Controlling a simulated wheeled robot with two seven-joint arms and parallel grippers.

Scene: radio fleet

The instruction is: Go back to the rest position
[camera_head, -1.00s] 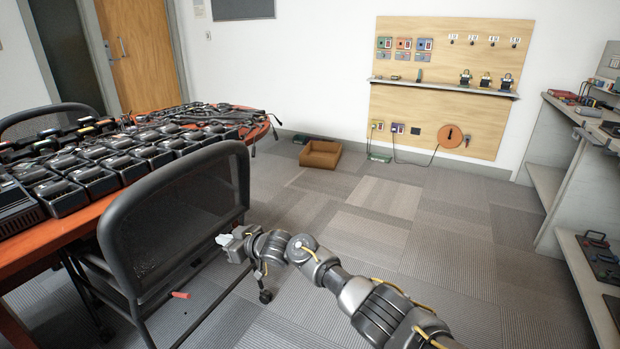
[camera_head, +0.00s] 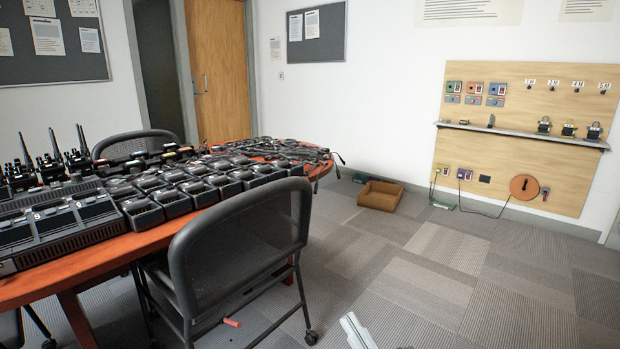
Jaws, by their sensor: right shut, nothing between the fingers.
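My right gripper (camera_head: 357,332) shows at the bottom edge of the head view, just right of the mesh chair. Only its pale end is in view, and it is shut with nothing in it. It is over the carpet, apart from the chair. The rest of my right arm is almost wholly below the frame. My left gripper is not in view.
A mesh chair (camera_head: 240,245) stands at the red table (camera_head: 95,262), which bears chargers, radios and cables. A red object (camera_head: 232,323) lies under the chair. A brown box (camera_head: 380,195) sits near the wooden wall board (camera_head: 520,135). The carpet at right is clear.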

